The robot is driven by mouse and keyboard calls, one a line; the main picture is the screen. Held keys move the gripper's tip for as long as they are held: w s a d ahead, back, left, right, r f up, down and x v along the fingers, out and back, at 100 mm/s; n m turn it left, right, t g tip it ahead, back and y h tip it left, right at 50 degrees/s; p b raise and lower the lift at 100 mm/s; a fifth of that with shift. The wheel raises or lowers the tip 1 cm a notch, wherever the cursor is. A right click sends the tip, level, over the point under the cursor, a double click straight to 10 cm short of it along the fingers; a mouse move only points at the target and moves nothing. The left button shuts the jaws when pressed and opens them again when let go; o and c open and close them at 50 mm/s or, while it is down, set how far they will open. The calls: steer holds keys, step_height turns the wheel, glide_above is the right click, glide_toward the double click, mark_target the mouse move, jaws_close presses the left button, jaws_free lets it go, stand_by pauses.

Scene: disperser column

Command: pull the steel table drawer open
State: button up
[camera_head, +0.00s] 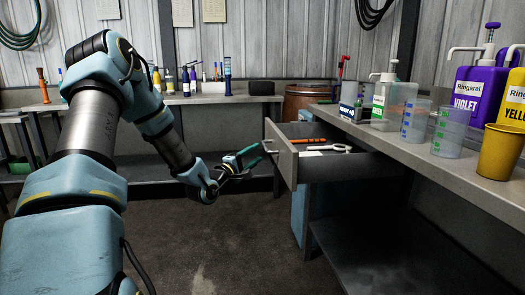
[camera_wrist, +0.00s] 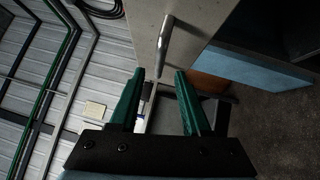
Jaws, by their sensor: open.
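The steel table drawer (camera_head: 350,168) stands well out from under the right-hand steel table (camera_head: 455,165). Its grey front panel (camera_head: 284,157) faces left, and tools lie inside. The drawer's bar handle (camera_head: 267,146) is on that panel; in the wrist view the handle (camera_wrist: 166,42) shows as a bright metal bar on the panel (camera_wrist: 196,18). My gripper (camera_head: 256,153) is just left of the drawer front, beside the handle. In the wrist view its green fingers (camera_wrist: 159,74) are apart, with the handle ahead of and between the tips. I cannot tell whether either finger touches it.
Bottles, clear beakers (camera_head: 451,132) and a yellow cup (camera_head: 500,152) stand on the right table. An orange-handled tool (camera_head: 307,141) and a white wrench-like tool (camera_head: 328,148) lie in the drawer. A brown barrel (camera_head: 308,100) stands behind. The floor (camera_head: 225,240) left of the drawer is clear.

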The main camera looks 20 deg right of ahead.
steer(key=shift+v, duration=2.2)
steer(key=s+a+f+m+g+y, duration=0.35)
steer(key=a+f+m+y, duration=0.25)
steer(key=a+y, duration=0.45)
steer(key=s+a+r+m+g+y, duration=0.1)
steer(key=s+a+m+g+y, duration=0.15)
steer(key=s+a, duration=0.5)
steer(key=s+a+m+g+y, duration=0.2)
steer(key=s+a+g, duration=0.25)
steer(key=s, duration=0.65)
step_height(320, 180, up, 20)
steer(key=s+p, duration=0.1)
steer(key=p, duration=1.8)
steer(key=shift+s+a+r+p, duration=0.15)
steer(key=shift+s+a+p, duration=0.25)
